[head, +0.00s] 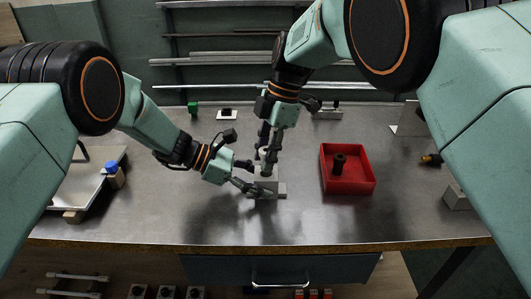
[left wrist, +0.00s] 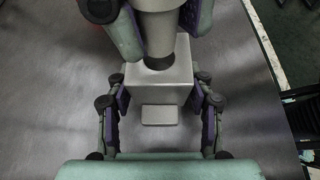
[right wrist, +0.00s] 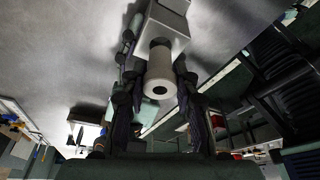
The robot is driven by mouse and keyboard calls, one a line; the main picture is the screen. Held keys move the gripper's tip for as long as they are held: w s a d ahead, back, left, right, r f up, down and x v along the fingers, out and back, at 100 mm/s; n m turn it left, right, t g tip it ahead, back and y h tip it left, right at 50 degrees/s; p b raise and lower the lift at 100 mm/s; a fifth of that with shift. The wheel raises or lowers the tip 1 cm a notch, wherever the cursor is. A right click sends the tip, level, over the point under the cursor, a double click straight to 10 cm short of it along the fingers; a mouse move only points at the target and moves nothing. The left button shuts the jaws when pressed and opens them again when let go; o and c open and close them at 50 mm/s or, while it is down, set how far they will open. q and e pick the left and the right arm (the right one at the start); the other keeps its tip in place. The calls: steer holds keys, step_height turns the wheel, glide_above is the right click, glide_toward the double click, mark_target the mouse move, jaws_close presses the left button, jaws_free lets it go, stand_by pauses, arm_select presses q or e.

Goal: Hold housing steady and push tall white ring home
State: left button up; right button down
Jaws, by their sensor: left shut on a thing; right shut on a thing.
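The housing (head: 266,183) is a grey block on a small base plate, upright on the bench in the middle. My left gripper (head: 252,181) is shut on it from the left; in the left wrist view its fingers lie along both sides of the housing (left wrist: 158,84). The tall white ring (right wrist: 160,76) is a pale cylinder with a hole in its end, held between the fingers of my right gripper (head: 267,163) above the housing. The ring (left wrist: 160,28) looks in line with the housing's top. How deep it sits is hidden.
A red bin (head: 348,186) with a dark part (head: 338,164) stands to the right. A tray (head: 88,190) with a blue-topped item (head: 112,168) is at the left. A grey block (head: 456,197) lies at the far right. The bench front is clear.

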steer(key=shift+f, duration=1.3)
steer(key=c, duration=0.9)
jaws_free()
steer(key=shift+c, duration=0.2)
steer(key=v, duration=1.2)
